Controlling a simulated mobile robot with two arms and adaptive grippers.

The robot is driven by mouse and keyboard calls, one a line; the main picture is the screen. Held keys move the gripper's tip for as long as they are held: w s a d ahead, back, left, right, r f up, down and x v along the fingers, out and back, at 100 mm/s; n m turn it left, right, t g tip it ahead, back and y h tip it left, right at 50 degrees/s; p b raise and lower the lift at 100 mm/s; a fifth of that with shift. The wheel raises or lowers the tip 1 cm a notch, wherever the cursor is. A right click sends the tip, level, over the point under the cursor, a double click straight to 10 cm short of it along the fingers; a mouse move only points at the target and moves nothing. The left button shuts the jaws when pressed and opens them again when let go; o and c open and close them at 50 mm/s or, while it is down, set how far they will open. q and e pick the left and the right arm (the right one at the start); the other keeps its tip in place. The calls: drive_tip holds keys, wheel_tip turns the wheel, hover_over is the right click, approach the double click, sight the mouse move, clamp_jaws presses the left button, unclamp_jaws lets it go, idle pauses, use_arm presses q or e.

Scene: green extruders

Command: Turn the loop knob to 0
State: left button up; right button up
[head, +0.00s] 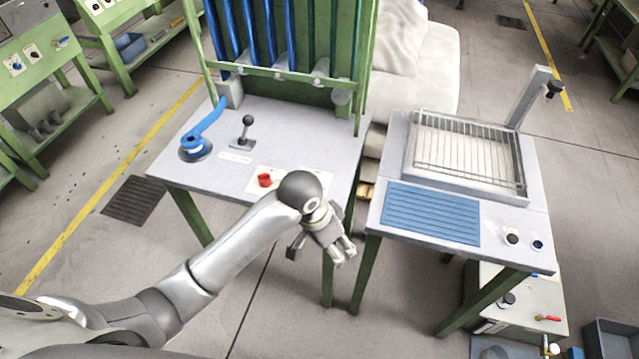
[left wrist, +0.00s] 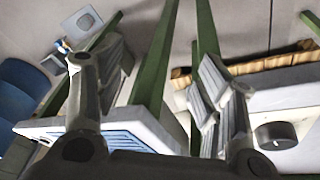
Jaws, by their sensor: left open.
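My left gripper (head: 318,250) is open and empty over the front right corner of the green-legged table; its spread fingers also show in the left wrist view (left wrist: 162,85). A dark round knob (left wrist: 276,134) on a pale surface shows at the right of the left wrist view, beside the right finger and apart from it. I cannot read its label or setting. A red knob (head: 264,180) stands on a pale plate (head: 254,188) on the table, left of my wrist. My wrist hides part of that plate in the head view. My right gripper is not in view.
The table (head: 215,165) also bears a blue lever (head: 203,126) and a black-knobbed lever (head: 247,125). A second table (head: 395,150) to the right holds a wire rack (head: 468,150), a blue ribbed mat (head: 432,212) and small knobs (head: 512,239). A gap separates the tables.

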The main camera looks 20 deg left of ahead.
use_arm(q)
drive_tip(key=shift+m+g+y, duration=0.3)
drive_tip(key=shift+m+y, duration=0.2)
drive_tip(key=shift+y, duration=0.4)
drive_tip(key=w+a+r, duration=0.1)
drive_tip(key=w, duration=0.1)
drive_tip(key=w+a+r, duration=0.1)
drive_tip(key=w+r, duration=0.1)
drive_tip(key=w, duration=0.1)
drive_tip(key=w+r, duration=0.2)
drive_tip(key=w, duration=0.1)
drive_tip(key=shift+w+a+r, duration=0.1)
drive_tip(key=shift+a, duration=0.3)
drive_tip(key=w+a+r+n+y, duration=0.1)
drive_tip(key=w+a+r+y, duration=0.1)
drive_tip(key=w+a+r, duration=0.45)
drive_tip(key=shift+g, duration=0.3)
wheel_tip(320, 180, down, 10)
drive_tip(key=shift+f, duration=0.2)
drive_tip(key=shift+c, duration=0.5)
drive_tip(key=shift+p, duration=0.35)
drive_tip(key=c, duration=0.9)
